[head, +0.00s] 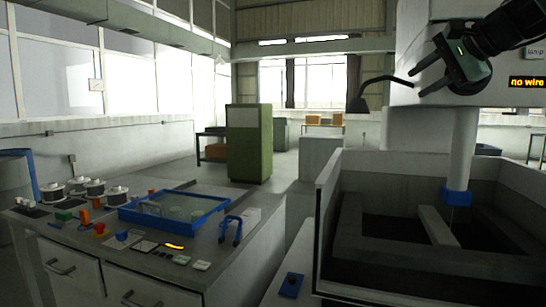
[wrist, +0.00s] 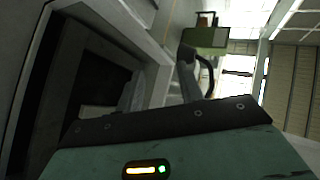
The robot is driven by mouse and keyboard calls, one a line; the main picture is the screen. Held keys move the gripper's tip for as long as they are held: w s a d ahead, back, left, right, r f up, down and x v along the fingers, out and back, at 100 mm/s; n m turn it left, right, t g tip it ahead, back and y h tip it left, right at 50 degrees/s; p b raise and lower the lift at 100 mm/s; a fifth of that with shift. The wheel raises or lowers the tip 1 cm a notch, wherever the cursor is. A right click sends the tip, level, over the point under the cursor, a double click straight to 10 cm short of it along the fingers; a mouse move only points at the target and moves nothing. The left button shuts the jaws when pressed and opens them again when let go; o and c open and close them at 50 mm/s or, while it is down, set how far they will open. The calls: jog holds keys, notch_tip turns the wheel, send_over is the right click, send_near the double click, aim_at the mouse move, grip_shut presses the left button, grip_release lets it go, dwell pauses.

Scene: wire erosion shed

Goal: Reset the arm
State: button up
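My gripper (head: 424,70) is raised at the upper right of the head view, in front of the white machine column. Its dark fingers point left and stand apart, with nothing visible between them. The wrist view shows the green and black gripper body (wrist: 160,140) close up, with two greyish fingers beyond it and a gap between them. The gripper is well above the machine tank (head: 330,190) and touches nothing that I can see.
A dark bent lamp (head: 372,92) is just left of my gripper. The machine head (head: 464,150) hangs over the tank. A display reads "no wire" (head: 527,82). A workbench at left holds a blue-framed tray (head: 140,217), several pots and small parts. A green cabinet (head: 250,145) stands behind.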

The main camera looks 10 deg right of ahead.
jog(key=s+a+f+n+g+y, duration=0.1)
jog(key=s+a+f+n+g, duration=0.25)
jog(key=a+f, duration=0.75)
jog(key=s+a+f+n+g, duration=0.2)
jog(key=a+f+n+g, duration=0.25)
jog(key=a+f, duration=0.65)
jog(key=s+a+f+n+g+h, duration=0.1)
jog(key=s+a+f+n, duration=0.1)
jog(key=s+f+n, duration=0.2)
jog(key=s+a+f+n+g+h, duration=0.1)
jog(key=s+a+f+n, duration=0.2)
jog(key=s+f+n, duration=0.2)
jog(key=s+a+f+n+g+h, duration=0.1)
jog(key=s+a+f+n, duration=0.2)
jog(key=s+f, duration=0.6)
jog(key=s+n, duration=0.1)
jog(key=s, duration=0.4)
jog(key=shift+s+a+f+g+h, duration=0.15)
jog(key=shift+s+a+g+h, duration=0.1)
jog(key=shift+s+g+h, duration=0.15)
